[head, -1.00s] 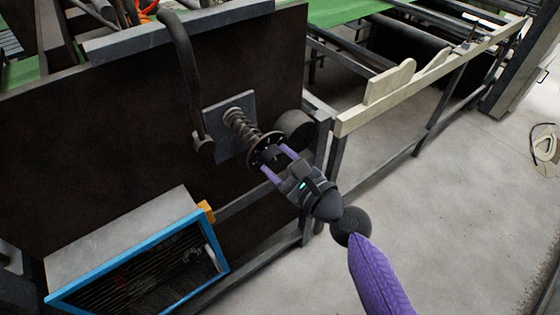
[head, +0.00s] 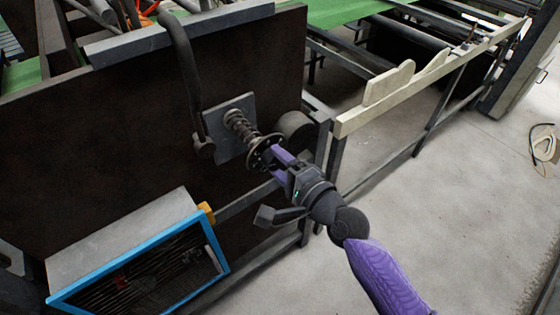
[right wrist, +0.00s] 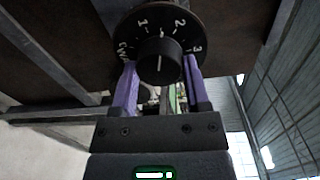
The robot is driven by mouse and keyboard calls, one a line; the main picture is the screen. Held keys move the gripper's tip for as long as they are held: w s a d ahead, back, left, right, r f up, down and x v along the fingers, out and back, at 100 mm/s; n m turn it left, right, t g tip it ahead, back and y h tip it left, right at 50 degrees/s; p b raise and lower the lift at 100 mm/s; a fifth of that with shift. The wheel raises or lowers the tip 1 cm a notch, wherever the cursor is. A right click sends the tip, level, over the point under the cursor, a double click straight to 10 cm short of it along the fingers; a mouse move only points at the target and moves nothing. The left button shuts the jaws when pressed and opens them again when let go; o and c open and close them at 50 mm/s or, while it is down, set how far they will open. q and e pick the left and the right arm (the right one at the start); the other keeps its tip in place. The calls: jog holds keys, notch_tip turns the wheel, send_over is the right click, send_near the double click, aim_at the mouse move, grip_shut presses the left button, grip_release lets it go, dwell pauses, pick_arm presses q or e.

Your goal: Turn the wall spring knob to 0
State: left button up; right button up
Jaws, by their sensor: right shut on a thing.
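The wall spring knob sits at the outer end of a coiled spring (head: 240,127) on a grey plate (head: 223,115) fixed to the dark panel. Its round black dial (head: 262,148) is partly hidden by my right gripper in the head view. In the right wrist view the dial shows white marks 1, 2 and 3 and unclear lettering at left. The black knob (right wrist: 160,60) at its centre has a pale line running up and down the picture. My right gripper (right wrist: 161,68) is shut on the knob, one purple finger on each side. My left gripper is out of view.
A dark curved bar (head: 185,75) hangs left of the spring. A dark roller end (head: 294,128) is close by on the right. A blue-framed box (head: 216,262) stands below left. A cream rail (head: 430,75) runs back right. The grey floor at right is largely clear.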

jog(key=n, duration=0.2)
jog(key=shift+n, duration=0.3)
jog(key=shift+n+p, duration=0.4)
jog(key=shift+n, duration=1.3)
jog(key=n+p, duration=0.1)
jog(key=n, duration=0.2)
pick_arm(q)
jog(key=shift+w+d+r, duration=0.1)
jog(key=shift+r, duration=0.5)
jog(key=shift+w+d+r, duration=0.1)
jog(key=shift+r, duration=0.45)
pick_arm(e)
jog(key=shift+n+t+h, duration=0.3)
jog(key=shift+n, duration=0.1)
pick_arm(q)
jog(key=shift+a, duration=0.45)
pick_arm(e)
jog(key=shift+n, duration=0.3)
